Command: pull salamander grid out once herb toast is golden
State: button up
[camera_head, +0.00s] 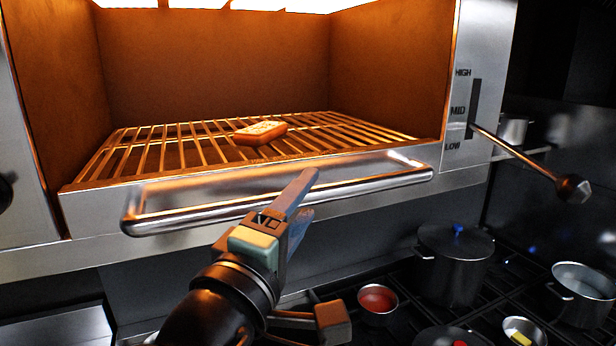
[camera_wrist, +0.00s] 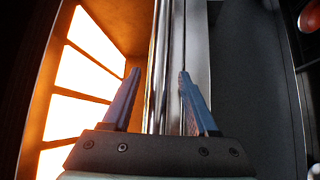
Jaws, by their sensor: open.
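The salamander grid (camera_head: 180,150) lies inside the glowing oven box, with a shiny bar handle (camera_head: 360,188) across its front. The herb toast (camera_head: 262,132) rests on the grid right of the middle; its top is pale golden with darker flecks and its sides are orange-brown. My gripper (camera_head: 305,190) is at the middle of the handle, its fingers apart. In the wrist view the bar (camera_wrist: 158,70) runs between the two open fingers (camera_wrist: 156,95). I cannot tell whether a finger touches it.
Heating elements (camera_head: 250,4) glow at the top of the box. A lever (camera_head: 530,160) beside a HIGH, MID, LOW slot sticks out at the right. Below stand a lidded pot (camera_head: 455,268), an open pot (camera_head: 582,292) and a bowl of red sauce (camera_head: 377,300) on the stove.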

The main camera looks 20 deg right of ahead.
jog(key=shift+x, duration=1.05)
grip_shut()
dwell(0.7)
